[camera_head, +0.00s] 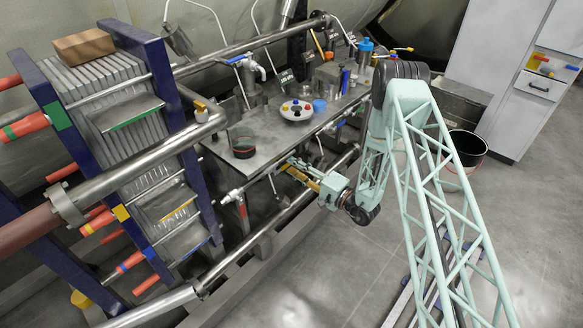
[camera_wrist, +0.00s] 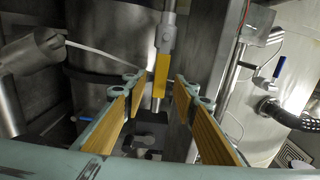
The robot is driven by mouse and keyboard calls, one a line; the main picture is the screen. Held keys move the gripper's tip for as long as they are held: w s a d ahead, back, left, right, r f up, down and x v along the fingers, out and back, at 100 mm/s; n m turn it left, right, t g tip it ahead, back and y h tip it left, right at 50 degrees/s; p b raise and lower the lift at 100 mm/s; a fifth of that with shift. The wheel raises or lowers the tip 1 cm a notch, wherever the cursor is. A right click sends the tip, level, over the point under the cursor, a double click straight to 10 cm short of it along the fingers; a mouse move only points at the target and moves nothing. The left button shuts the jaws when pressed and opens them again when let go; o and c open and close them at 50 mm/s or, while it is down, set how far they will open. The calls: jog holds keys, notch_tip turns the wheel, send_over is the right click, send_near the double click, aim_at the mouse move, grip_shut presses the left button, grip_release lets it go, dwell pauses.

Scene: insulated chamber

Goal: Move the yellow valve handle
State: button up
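The yellow valve handle (camera_wrist: 162,66) is a flat yellow bar hanging from a grey metal stem in the wrist view. It lies ahead of my gripper (camera_wrist: 160,84), in line with the gap between the two fingers. The fingers are open, with yellow-orange inner pads, and nothing is clamped between them. Whether the handle's lower end is between the fingertips or just beyond them, I cannot tell. In the head view my gripper (camera_head: 297,171) reaches left under the front edge of the worktop. I cannot make out the handle there.
The metal worktop (camera_head: 222,150) above carries a round dish (camera_head: 243,146) and a white tray (camera_head: 296,113) of coloured items. A thick pipe (camera_head: 262,238) runs below. A blue-handled valve (camera_wrist: 279,67) is at the right in the wrist view. A black bucket (camera_head: 466,150) stands on the floor.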

jog(key=shift+w+a, duration=0.45)
jog(key=shift+a, duration=0.1)
jog(key=shift+c, duration=0.2)
grip_shut()
